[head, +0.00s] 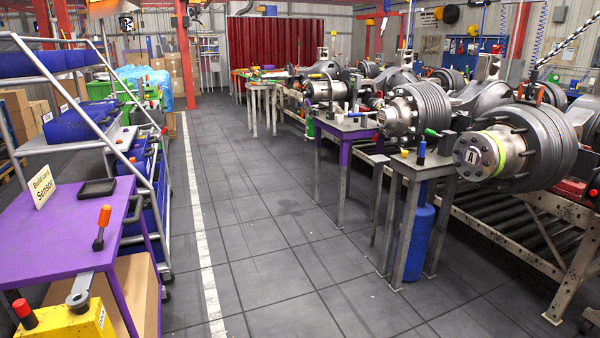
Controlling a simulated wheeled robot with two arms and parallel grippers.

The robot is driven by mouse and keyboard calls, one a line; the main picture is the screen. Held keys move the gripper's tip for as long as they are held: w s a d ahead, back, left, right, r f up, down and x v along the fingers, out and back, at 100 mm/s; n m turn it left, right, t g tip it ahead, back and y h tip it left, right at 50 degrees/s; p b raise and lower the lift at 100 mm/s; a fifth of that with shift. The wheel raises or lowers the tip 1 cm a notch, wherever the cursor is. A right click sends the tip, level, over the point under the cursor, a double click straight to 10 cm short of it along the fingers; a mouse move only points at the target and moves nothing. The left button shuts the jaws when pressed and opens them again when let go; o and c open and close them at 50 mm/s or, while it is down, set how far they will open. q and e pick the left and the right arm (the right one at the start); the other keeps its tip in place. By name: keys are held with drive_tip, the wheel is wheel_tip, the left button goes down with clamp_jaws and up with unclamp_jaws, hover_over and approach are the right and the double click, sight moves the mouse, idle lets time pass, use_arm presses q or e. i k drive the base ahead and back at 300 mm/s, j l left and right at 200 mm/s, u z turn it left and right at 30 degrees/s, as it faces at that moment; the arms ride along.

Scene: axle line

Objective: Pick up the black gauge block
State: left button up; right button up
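A dark block-like object (446,143) stands at the back right of the grey stand (412,166), close to the large hub with the letter A (482,156). It is small in the picture, and I cannot tell for sure whether it is the black gauge block. A green-handled item (432,133) and a blue-topped item (421,151) are just left of it. A shallow black tray (97,188) lies on the purple table at the left. Neither of my grippers is in view.
The purple table (35,235) at left holds an orange-handled tool (102,225) and a build card sign (43,186). A yellow box (75,322) is at the lower left. A blue cylinder (417,240) stands under the grey stand. The tiled aisle (270,230) is clear.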

sight(329, 114)
drive_tip(key=i+z, duration=0.2)
drive_tip(key=i, duration=2.55)
drive_tip(key=i+l+u, duration=0.1)
drive_tip(key=i, duration=2.45)
